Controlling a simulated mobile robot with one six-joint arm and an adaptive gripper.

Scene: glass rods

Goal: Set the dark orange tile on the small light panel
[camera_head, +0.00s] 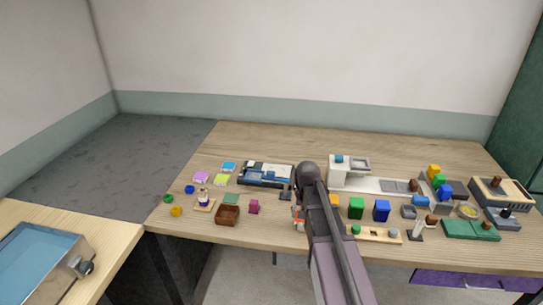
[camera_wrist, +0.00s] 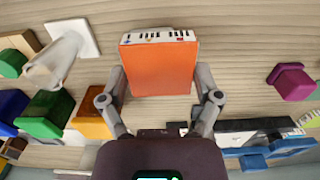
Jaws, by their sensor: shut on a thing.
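An orange flat-topped block (camera_wrist: 160,68), which appears to be the dark orange tile, is between the two fingers of my gripper (camera_wrist: 160,97) in the wrist view. The fingers are shut on its sides. Its far edge carries a white strip with dark marks. In the head view my gripper (camera_head: 298,212) is low over the middle of the table, with a bit of orange and white (camera_head: 299,221) beside my arm. I cannot tell for sure which thing is the small light panel. A white square plate (camera_wrist: 87,40) with a pale cylinder on it lies left in the wrist view.
A magenta block (camera_head: 254,207) and a brown box (camera_head: 228,214) stand left of my gripper. Green (camera_head: 356,208) and blue (camera_head: 382,211) blocks stand to its right. Coloured square tiles (camera_head: 222,180) lie at the left. A dark-framed tray (camera_head: 266,174) lies behind.

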